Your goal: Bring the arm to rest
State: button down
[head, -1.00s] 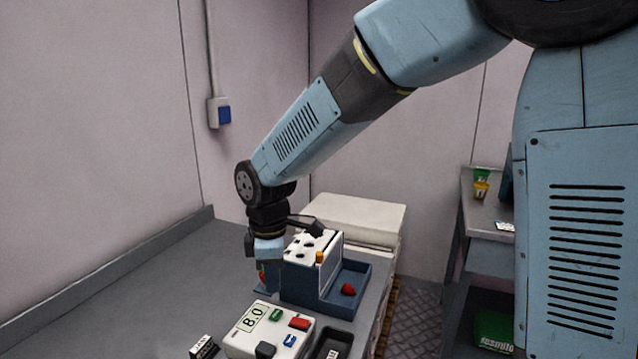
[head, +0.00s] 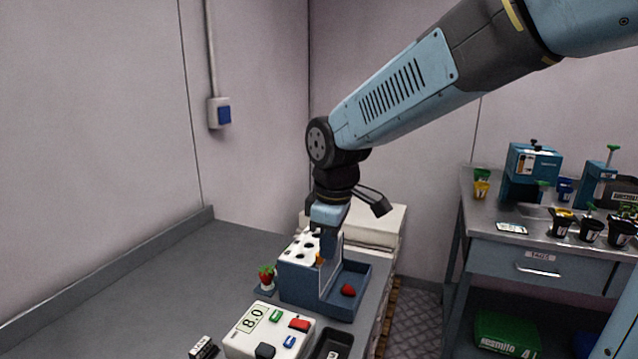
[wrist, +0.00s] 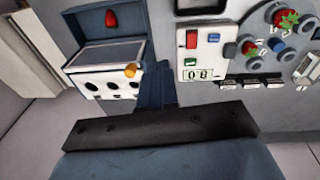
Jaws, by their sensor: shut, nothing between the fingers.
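My gripper (head: 331,262) hangs from the wrist, pointing down, with its fingers together and empty. In the head view it overlaps the white-topped blue rack (head: 297,280); I cannot tell the gap between them. In the wrist view the closed fingers (wrist: 157,72) point toward the bench, beside the rack (wrist: 66,62). The rack's white face has several dark holes, and an orange knob (wrist: 130,70) sits at its edge. My arm reaches in from the upper right, bent down at the wrist.
A red berry (head: 348,290) lies in the rack's blue tray. A strawberry (head: 266,274) sits left of the rack. A white meter (head: 268,332) reading 8.0 stands in front. A metal side table (head: 490,225) with pots stands at right. The bench's left part is clear.

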jog(key=s+d+r+m+t, duration=0.1)
jog(key=s+d+r+m, duration=0.1)
jog(key=s+d+m, duration=0.2)
jog(key=s+d+r+m+t, duration=0.1)
jog(key=d+m, duration=0.4)
jog(key=d, duration=0.5)
jog(key=s+d+r+m+t, duration=0.2)
jog(key=s+d+r+m, duration=0.1)
jog(key=s+d+m, duration=0.2)
jog(key=s+d, duration=0.1)
jog(key=d, duration=0.1)
jog(key=shift+s+d+r+h, duration=0.35)
jog(key=shift+h, duration=0.05)
jog(key=c, duration=1.8)
grip_release()
